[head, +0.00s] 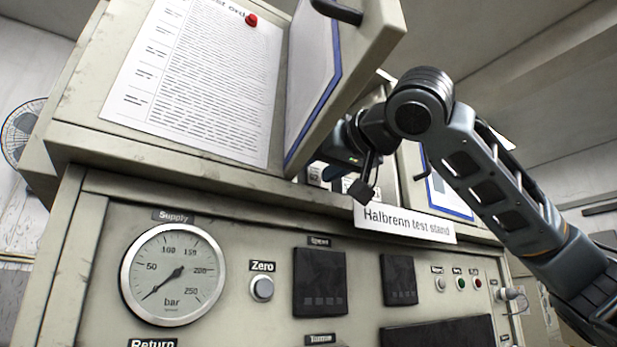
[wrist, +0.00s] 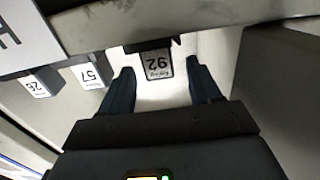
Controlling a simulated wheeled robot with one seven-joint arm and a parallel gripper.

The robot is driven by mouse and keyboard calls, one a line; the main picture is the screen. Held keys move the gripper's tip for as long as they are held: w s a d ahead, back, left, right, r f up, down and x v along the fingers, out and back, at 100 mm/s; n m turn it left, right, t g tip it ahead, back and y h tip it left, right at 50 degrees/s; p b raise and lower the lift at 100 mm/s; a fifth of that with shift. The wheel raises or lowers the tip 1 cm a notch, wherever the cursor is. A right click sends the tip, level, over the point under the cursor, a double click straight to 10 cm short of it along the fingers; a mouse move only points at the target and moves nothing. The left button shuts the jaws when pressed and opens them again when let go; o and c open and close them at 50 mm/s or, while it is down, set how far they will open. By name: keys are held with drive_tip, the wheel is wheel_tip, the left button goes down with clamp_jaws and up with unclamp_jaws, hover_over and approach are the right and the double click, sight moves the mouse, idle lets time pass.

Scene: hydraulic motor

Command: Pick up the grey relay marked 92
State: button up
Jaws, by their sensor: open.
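My gripper (wrist: 160,72) is open, with one dark finger on each side of the relay in the picture. I see gaps between the fingers and the relay, and I cannot tell how deep the fingers reach. In the head view my arm reaches into the cabinet opening, and the open door hides the fingertips.
In the wrist view, relays marked 57 (wrist: 91,75) and 26 (wrist: 38,84) hang to the left of the fingers. A grey wall (wrist: 285,85) stands close on the right. In the head view, an open cabinet door (head: 365,65) stands beside my wrist, above the test stand sign (head: 405,222).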

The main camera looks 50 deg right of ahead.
drive_tip(key=shift+c, duration=0.3)
drive_tip(key=c, duration=1.1)
drive_tip(key=shift+r, duration=0.1)
